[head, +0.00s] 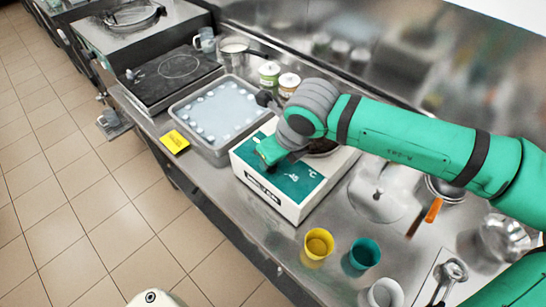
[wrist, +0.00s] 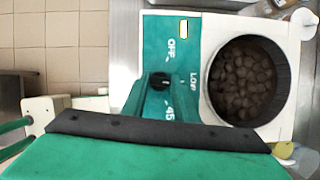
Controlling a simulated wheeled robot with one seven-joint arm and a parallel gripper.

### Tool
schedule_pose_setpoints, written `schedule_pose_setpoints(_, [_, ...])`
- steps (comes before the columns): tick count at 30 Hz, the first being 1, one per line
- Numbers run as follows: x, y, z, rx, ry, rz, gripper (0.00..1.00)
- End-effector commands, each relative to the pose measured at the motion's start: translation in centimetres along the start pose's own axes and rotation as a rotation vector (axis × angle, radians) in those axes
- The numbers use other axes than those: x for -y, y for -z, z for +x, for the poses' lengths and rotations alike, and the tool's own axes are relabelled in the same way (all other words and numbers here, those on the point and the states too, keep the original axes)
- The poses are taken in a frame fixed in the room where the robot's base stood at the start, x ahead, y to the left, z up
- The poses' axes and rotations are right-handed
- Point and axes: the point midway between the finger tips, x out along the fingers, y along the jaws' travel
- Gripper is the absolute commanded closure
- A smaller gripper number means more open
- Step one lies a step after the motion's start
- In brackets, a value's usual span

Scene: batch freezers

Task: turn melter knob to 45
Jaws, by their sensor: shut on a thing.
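The melter (head: 299,207) is a white box with a green top panel, standing on the steel counter. In the wrist view its black knob (wrist: 160,81) sits on the green panel (wrist: 152,30), among the printed marks OFF, LOW and 45. Which mark the knob points to is unclear. My gripper (head: 270,154) is over the panel from above, its green fingers shut on the knob; it also shows in the wrist view (wrist: 158,92). In the head view my gripper hides the knob. The melter's round pot (wrist: 253,80) holds brown pieces.
Two cans stand behind. A yellow cup (head: 318,243), a teal cup (head: 364,254) and a white cup (head: 385,293) stand at the front right.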

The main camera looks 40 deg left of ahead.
Motion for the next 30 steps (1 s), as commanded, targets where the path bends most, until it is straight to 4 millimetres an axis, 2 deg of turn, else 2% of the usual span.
schedule_pose_setpoints(30, [-0.74, -0.31, 0.15, -0.003, 0.351, 0.846, 0.96])
